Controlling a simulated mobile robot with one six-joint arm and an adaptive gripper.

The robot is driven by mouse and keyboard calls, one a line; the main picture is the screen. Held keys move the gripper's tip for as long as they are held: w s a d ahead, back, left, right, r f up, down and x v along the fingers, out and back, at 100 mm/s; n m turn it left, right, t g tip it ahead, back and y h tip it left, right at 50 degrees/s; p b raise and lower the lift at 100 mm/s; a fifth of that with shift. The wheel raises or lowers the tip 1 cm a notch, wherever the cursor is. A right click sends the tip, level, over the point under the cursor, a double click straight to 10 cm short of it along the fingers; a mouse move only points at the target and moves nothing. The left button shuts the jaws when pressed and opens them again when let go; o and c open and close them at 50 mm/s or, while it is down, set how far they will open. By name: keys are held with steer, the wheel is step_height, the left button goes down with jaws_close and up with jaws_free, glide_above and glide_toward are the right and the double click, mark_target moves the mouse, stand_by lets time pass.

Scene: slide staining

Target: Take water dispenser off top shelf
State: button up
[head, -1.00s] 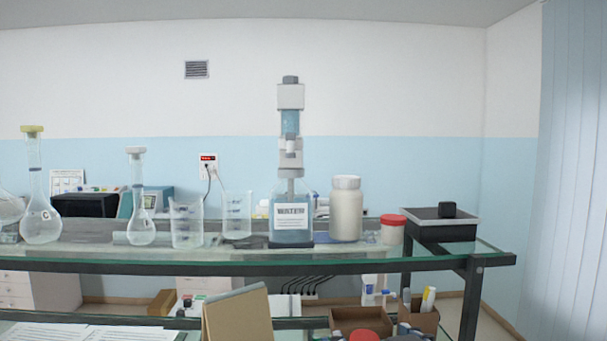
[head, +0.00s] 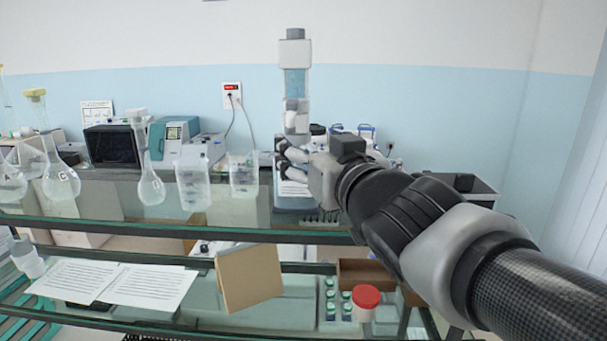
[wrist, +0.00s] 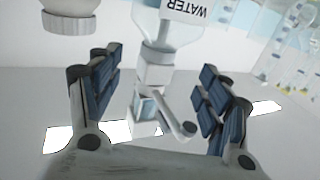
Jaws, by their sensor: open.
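The water dispenser (head: 295,82), a bottle with a tall grey and blue pump head, stands upright on the glass top shelf (head: 235,222). My gripper (head: 288,160) is open at its neck, with the arm coming in from the right; the gripper hides part of the bottle. In the wrist view the dispenser (wrist: 170,42) appears upside down with its WATER label at the top. Its neck and pump lie between the two open fingers of my gripper (wrist: 157,85), with visible gaps on both sides. I see no firm contact.
Glass flasks (head: 150,185) and beakers (head: 193,185) stand left of the dispenser on the same shelf. A white bottle (wrist: 70,12) is close by in the wrist view. The lower shelf holds papers (head: 150,285), a brown board (head: 250,277) and a red-lidded jar (head: 366,300).

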mark_target(301, 134)
steer(key=x, duration=0.4)
steer(key=shift+w+r, duration=0.15)
steer(key=shift+w, duration=0.1)
steer(key=x, duration=0.4)
steer(key=shift+w, duration=0.3)
steer(key=shift+s+r, duration=0.1)
steer(key=shift+s, duration=0.1)
steer(key=shift+w, duration=0.1)
steer(key=c, duration=1.1)
steer(key=shift+r, duration=0.15)
steer(key=shift+c, duration=0.4)
